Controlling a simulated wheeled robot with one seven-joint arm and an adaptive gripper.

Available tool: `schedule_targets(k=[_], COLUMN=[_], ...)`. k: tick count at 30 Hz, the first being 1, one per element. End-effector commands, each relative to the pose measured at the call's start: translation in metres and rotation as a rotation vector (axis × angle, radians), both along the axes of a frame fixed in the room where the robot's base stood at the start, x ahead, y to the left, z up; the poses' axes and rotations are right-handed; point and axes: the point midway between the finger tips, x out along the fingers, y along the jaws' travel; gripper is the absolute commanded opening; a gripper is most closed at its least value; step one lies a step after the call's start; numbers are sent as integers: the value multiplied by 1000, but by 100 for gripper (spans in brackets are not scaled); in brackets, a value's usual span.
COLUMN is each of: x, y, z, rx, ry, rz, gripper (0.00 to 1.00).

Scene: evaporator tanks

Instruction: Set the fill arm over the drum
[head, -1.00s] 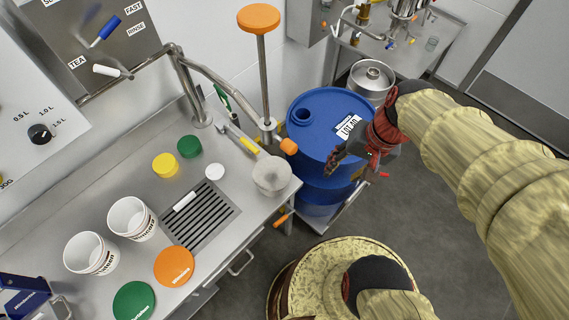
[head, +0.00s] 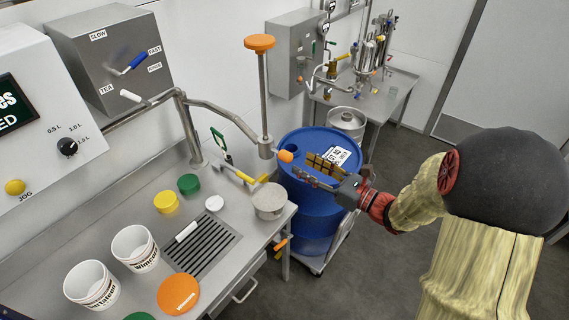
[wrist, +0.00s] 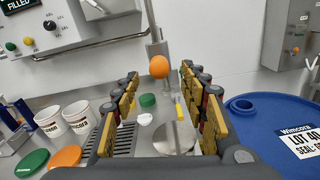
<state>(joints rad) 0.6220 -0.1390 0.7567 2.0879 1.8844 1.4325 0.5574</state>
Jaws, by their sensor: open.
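The fill arm (head: 222,112) is a bent metal pipe rising from a post on the counter. Its outer end has a tall rod with an orange cap and an orange ball (head: 285,156) on the side facing my gripper. That end appears beside the drum's left rim, near the counter edge. The blue drum (head: 312,205) stands upright right of the counter, with a white label and a round opening on top. My gripper (head: 318,170) is open and empty over the drum top. In the wrist view the orange ball (wrist: 159,66) shows between the fingers, ahead and untouched.
The counter (head: 228,205) carries a grey round pot (head: 270,202), yellow and green lids, white cups (head: 135,248) and a drain grille. A steel keg (head: 347,122) and a side table (head: 385,97) stand behind the drum. Floor to the right is clear.

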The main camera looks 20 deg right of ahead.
Motion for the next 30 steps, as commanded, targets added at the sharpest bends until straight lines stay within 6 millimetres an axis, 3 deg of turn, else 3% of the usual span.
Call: schedule_targets(k=[5, 18, 30], x=[10, 57, 63], y=[9, 43, 46], z=[-2, -2, -1], rx=[11, 9, 8], ry=[9, 10, 11], rz=[6, 8, 6], gripper=[43, 43, 43])
